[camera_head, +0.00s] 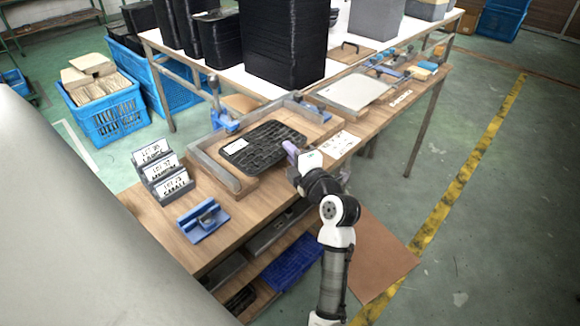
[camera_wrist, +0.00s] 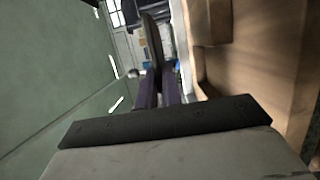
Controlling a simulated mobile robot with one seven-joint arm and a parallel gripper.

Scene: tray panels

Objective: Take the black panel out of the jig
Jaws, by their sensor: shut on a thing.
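The black panel (camera_head: 265,146) is a flat, ribbed rectangle with a small white label near its left end. It lies over the wooden jig (camera_head: 318,131), inside the grey bars at the left and back; I cannot tell whether it is lifted off the base. My gripper (camera_head: 290,148) is at the panel's right edge, with purple fingers shut on that edge. In the wrist view the fingers (camera_wrist: 158,82) close on the panel, seen edge-on as a thin dark slab (camera_wrist: 152,42). The fingertips are partly hidden by the panel in that view.
A blue clamp (camera_head: 226,122) stands at the jig's back left corner. A card rack (camera_head: 163,172) and a blue fixture (camera_head: 203,220) stand on the bench at left. A white label sheet (camera_head: 340,143) lies right of the jig. Tall black stacks (camera_head: 283,45) stand behind.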

